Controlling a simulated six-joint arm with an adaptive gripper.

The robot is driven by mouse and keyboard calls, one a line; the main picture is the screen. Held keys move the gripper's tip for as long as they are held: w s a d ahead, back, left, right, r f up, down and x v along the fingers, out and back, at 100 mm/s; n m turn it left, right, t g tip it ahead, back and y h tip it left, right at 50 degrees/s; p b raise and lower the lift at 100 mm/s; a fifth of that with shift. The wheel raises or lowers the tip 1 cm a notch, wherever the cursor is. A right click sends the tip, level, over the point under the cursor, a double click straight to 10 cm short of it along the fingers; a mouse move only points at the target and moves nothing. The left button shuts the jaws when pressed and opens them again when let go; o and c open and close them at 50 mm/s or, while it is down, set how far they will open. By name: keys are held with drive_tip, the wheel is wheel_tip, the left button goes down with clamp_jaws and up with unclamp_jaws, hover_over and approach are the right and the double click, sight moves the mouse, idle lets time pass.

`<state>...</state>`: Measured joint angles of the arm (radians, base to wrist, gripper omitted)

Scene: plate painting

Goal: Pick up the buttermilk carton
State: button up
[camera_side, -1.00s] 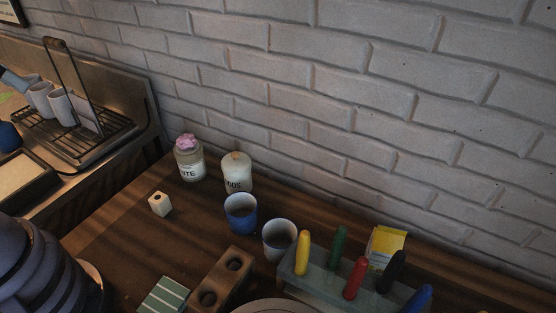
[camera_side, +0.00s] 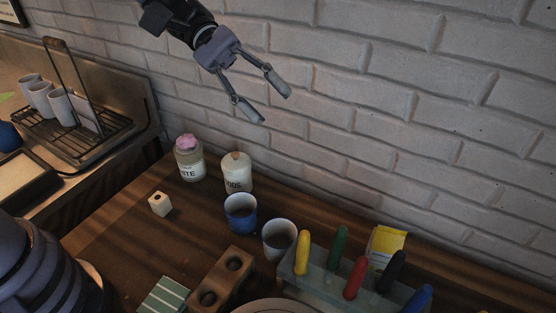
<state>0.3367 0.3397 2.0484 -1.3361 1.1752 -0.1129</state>
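A small yellow and white carton (camera_side: 386,241) stands at the right, behind the rack of coloured markers, which hides its lower part. Its print is too small to read, so I cannot tell for sure that it is the buttermilk carton. My gripper (camera_side: 267,102) is in the upper middle, in front of the brick wall and high above the table. Its two fingers are spread apart with nothing between them. It is up and to the left of the carton, well apart from it.
The grey rack (camera_side: 312,272) holds several coloured markers close to the carton. A white cup (camera_side: 279,241), a blue cup (camera_side: 240,216) and two lidded jars, one pink-topped (camera_side: 189,161) and one white (camera_side: 237,174), stand left of it. The brick wall (camera_side: 420,130) is behind.

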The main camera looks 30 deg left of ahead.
drive_tip(key=w+d+f+n+h, duration=0.35)
drive_tip(key=w+d+f, duration=0.2)
drive_tip(key=d, duration=0.25)
drive_tip(key=n+t+h, duration=0.2)
drive_tip(key=n+t, duration=0.4)
drive_tip(key=n, duration=0.3)
hover_over(392, 230)
drive_tip(key=s+a, duration=0.1)
drive_tip(key=a, duration=0.4)
wheel_tip(392, 230, down, 15)
drive_tip(key=shift+y, duration=0.25)
drive_tip(key=shift+w+d+f, duration=0.2)
drive_tip(key=shift+d+f, duration=0.65)
drive_tip(key=shift+f, duration=0.3)
drive_tip(key=shift+w+d+f, duration=0.2)
drive_tip(key=shift+d+f, duration=0.65)
drive_tip(key=shift+f, duration=0.35)
drive_tip(key=shift+w+d+f, duration=0.2)
drive_tip(key=shift+d+f, duration=0.65)
drive_tip(key=shift+f, duration=0.3)
clamp_jaws()
